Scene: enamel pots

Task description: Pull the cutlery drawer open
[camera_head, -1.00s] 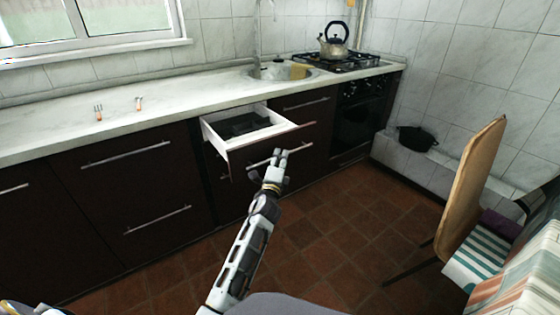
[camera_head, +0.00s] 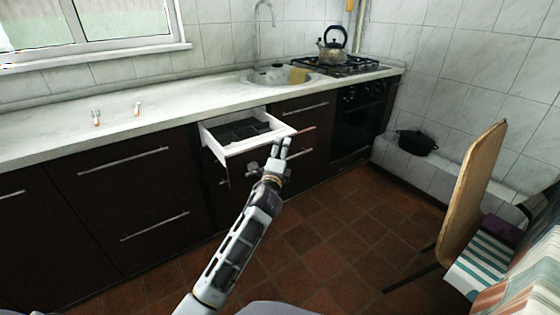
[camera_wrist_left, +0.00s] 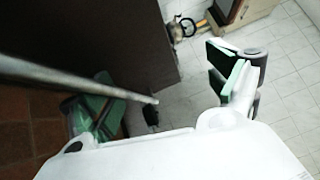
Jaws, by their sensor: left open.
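The cutlery drawer (camera_head: 228,150) is pulled out from under the counter, its white walls showing and a black cutlery tray (camera_head: 243,131) inside. My left gripper (camera_head: 282,145) is at the drawer's front right corner in the head view. I cannot tell there whether it touches the drawer. My right gripper is not in view.
Forks (camera_head: 96,117) lie on the marble counter (camera_head: 60,132). A kettle (camera_head: 333,46) stands on the hob (camera_head: 345,66) above the oven (camera_head: 358,120). A black pot (camera_head: 416,142) sits on a ledge at right. A chair (camera_head: 470,190) stands at right. The tiled floor (camera_head: 340,235) is clear.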

